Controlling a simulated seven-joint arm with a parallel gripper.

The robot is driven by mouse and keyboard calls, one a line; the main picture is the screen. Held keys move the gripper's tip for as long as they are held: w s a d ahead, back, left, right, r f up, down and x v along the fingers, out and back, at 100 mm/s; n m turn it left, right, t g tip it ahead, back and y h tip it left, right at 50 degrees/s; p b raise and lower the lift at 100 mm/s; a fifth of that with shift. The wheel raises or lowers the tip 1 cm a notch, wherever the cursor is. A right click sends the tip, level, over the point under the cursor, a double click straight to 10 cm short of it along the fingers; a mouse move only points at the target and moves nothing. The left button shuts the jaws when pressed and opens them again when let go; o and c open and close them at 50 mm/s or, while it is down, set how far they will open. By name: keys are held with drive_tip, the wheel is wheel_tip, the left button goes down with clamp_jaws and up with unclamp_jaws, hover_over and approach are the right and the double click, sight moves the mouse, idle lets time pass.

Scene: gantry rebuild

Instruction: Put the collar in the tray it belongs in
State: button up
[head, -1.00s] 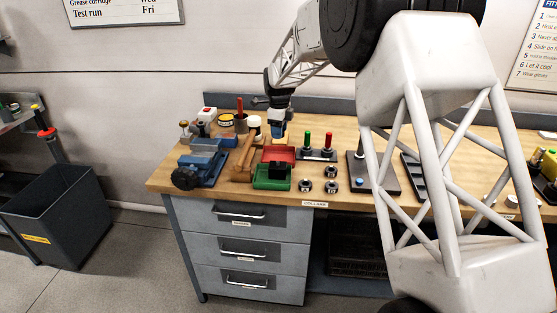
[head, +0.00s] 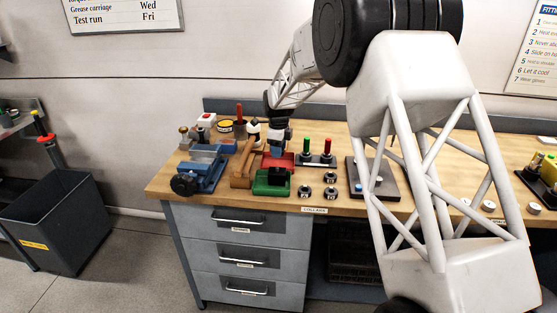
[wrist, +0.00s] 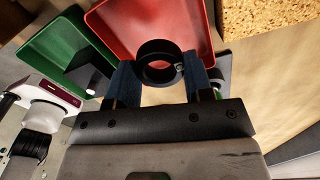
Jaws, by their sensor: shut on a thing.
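My gripper (wrist: 162,68) is shut on the collar (wrist: 157,46), a black ring with a small screw in its side, held between the blue fingers. In the wrist view the collar shows in front of the red tray (wrist: 115,22); whether it touches the tray floor I cannot tell. In the head view my gripper (head: 277,148) is low at the red tray (head: 289,161), and the collar is hidden. The green tray (wrist: 62,40) lies beside the red one and has a black block (wrist: 92,72) in it; it also shows in the head view (head: 260,189).
A blue vise (head: 203,170) and a wooden piece (head: 243,165) stand left of the trays. Posts with green and red tops (head: 318,152) stand to the right. Several small dark rings (head: 304,191) lie near the front edge, above the drawers (head: 240,222).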

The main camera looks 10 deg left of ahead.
sight(279, 165)
drive_tip(key=shift+f, duration=2.35)
drive_tip(key=shift+f, duration=0.15)
drive_tip(key=o, duration=1)
wheel_tip(279, 165, up, 12)
drive_tip(key=shift+r, duration=0.15)
